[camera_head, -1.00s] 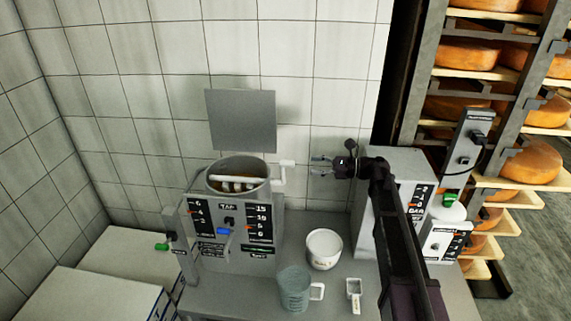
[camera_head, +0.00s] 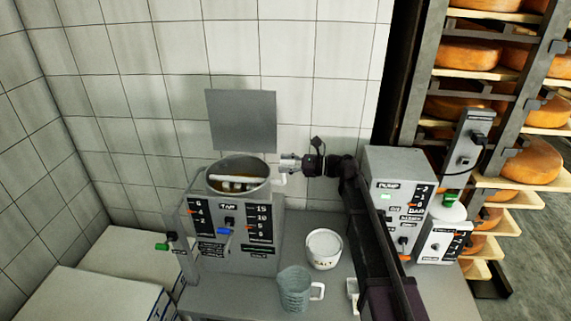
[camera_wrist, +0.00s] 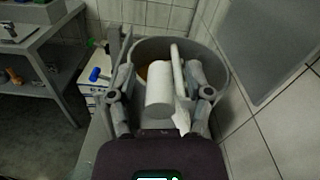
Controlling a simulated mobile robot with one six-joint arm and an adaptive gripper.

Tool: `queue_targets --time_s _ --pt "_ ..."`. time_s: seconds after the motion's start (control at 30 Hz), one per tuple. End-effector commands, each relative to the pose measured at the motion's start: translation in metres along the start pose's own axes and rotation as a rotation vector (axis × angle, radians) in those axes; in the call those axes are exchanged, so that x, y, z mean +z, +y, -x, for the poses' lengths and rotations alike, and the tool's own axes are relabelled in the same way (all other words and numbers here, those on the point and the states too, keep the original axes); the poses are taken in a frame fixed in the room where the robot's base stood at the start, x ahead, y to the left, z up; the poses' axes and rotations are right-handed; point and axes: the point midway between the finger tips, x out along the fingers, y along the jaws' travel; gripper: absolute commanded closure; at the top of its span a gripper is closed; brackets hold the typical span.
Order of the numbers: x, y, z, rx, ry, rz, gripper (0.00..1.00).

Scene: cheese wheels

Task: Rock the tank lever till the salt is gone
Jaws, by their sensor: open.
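The tank (camera_head: 238,190) is a grey round vessel on a box front marked TAP, with white paddle bars inside over yellowish contents. Its white lever (camera_head: 279,180) is on the right side of the rim. My gripper (camera_head: 289,163) is at the lever's handle and hides most of it. In the wrist view the white cylindrical handle (camera_wrist: 160,88) lies between my two spread fingers, with the tank wall (camera_wrist: 213,58) just beyond. The jaws are open, and I cannot tell whether either finger touches the handle. Whether salt lies in the tank is too small to tell.
A white salt bowl (camera_head: 323,262), a translucent jug (camera_head: 293,290) and a partly hidden small scoop (camera_head: 353,290) stand on the grey table (camera_head: 235,296). The pump box (camera_head: 400,180) is at right, and cheese racks (camera_head: 500,180) stand beyond. A grey plate (camera_head: 242,120) is on the wall behind the tank.

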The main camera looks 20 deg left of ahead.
Motion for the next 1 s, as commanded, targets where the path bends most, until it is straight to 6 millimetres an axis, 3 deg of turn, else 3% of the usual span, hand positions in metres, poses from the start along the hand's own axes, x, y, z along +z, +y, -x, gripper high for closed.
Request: queue_targets --time_s 0.1,0.13,0.33,0.77,1.0 --pt "0.000 0.000 0.000 0.000 0.000 0.000 0.35" --pt "0.000 0.000 0.000 0.000 0.000 0.000 0.41" --pt "0.000 0.000 0.001 -0.001 0.000 0.000 1.00" --pt "0.001 -0.001 -0.004 0.006 -0.002 -0.013 1.00" --pt "0.004 -0.002 -0.022 0.028 -0.007 -0.056 1.00"
